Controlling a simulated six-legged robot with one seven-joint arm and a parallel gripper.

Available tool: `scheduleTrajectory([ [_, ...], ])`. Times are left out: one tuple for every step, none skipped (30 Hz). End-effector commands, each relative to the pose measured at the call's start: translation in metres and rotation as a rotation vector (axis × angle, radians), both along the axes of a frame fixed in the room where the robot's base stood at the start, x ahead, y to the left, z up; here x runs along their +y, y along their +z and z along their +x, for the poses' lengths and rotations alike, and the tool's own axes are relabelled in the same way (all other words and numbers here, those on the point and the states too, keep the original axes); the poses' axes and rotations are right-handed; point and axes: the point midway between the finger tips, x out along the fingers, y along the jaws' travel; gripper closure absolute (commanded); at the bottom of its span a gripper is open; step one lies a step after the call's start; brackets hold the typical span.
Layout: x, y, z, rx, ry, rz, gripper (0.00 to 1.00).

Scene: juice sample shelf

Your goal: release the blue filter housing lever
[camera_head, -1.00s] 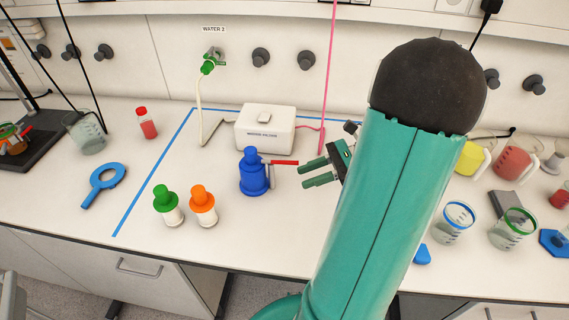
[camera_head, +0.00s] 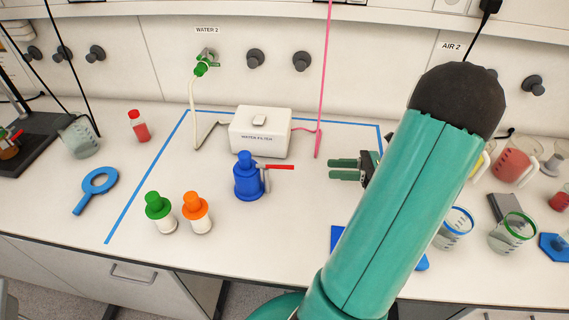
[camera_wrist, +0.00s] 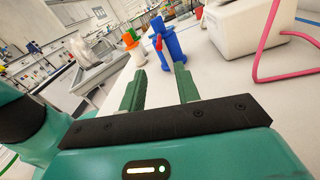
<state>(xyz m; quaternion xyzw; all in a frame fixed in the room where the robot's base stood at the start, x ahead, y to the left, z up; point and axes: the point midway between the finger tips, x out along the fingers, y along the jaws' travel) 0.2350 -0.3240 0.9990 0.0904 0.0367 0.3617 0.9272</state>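The blue filter housing (camera_head: 248,180) stands upright on the bench in front of the white water filter box. Its red lever (camera_head: 279,167) points out to the right from a grey fitting on its side. In the wrist view the blue housing (camera_wrist: 174,42) is ahead, past the fingertips, with the red lever (camera_wrist: 158,42) in front of it. My gripper (camera_head: 332,169) is to the right of the lever, apart from it, with its fingers pointing left. In the wrist view its two green fingers (camera_wrist: 159,75) are spread with nothing between them.
The white water filter box (camera_head: 261,132) stands behind the housing, with a pink tube (camera_head: 321,95) at its right. Green-capped (camera_head: 158,214) and orange-capped (camera_head: 196,212) bottles stand front left. The bench between lever and gripper is clear.

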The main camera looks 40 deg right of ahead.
Motion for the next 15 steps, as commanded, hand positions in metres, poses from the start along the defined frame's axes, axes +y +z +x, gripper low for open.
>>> scheduleTrajectory([
  [0.001,0.000,0.000,-0.002,-0.002,0.005,0.68],
  [0.002,0.000,0.001,-0.002,-0.002,0.006,0.68],
  [0.005,0.000,0.003,-0.002,-0.001,0.005,0.68],
  [0.007,0.000,0.005,-0.002,0.000,0.005,0.68],
  [0.010,0.000,0.008,-0.003,0.001,0.005,0.68],
  [0.014,0.001,0.012,-0.003,0.001,0.005,0.68],
  [0.018,0.001,0.015,-0.002,0.000,0.004,0.68],
  [0.022,0.001,0.019,-0.002,0.000,0.004,0.68],
  [0.027,0.001,0.024,-0.003,0.002,0.005,0.68],
  [0.031,0.000,0.029,-0.002,0.002,0.005,0.68],
  [0.035,0.000,0.033,-0.002,0.002,0.005,0.68],
  [0.041,0.001,0.039,-0.002,0.002,0.005,0.68],
  [0.045,0.001,0.043,-0.001,0.002,0.004,0.68],
  [0.049,0.001,0.048,-0.003,0.003,0.004,0.68],
  [0.054,0.001,0.053,-0.002,0.002,0.005,0.68],
])
